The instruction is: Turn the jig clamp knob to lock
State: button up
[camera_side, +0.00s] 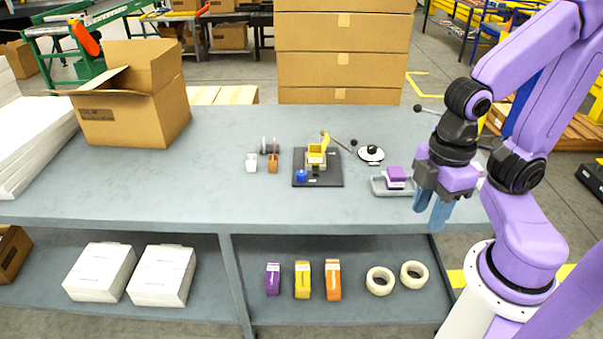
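The jig is a black plate (325,181) with a yellow fixture (316,157) on it, near the middle of the bench. A small blue knob (301,175) sits at the plate's front left corner. A lever with a dark ball end (353,144) sticks out to the right behind the fixture. My gripper (432,217), with two blue fingers pointing down, is well to the right of the jig, by the bench's right front edge. It touches no part of the jig. The fingers partly overlap in this view, so their gap is unclear. I see nothing held between them.
White and brown small pieces (251,163) stand left of the jig. An open carton (148,112) is far left. The front bench top is clear.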

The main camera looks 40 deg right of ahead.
jog(key=shift+o, duration=1.2)
jog(key=shift+w+a, duration=0.15)
jog(key=shift+w, duration=0.05)
jog(key=w+a+r, duration=0.2)
jog(key=w+a, duration=0.2)
jog(key=w, duration=0.8)
jog(key=n, duration=0.2)
send_over(301, 173)
notch_tip(301, 173, down, 8)
jog(key=shift+h, duration=0.3)
notch_tip(301, 173, down, 16)
jog(key=shift+s+f, duration=0.1)
jog(key=shift+f, duration=0.05)
jog(key=c, duration=1)
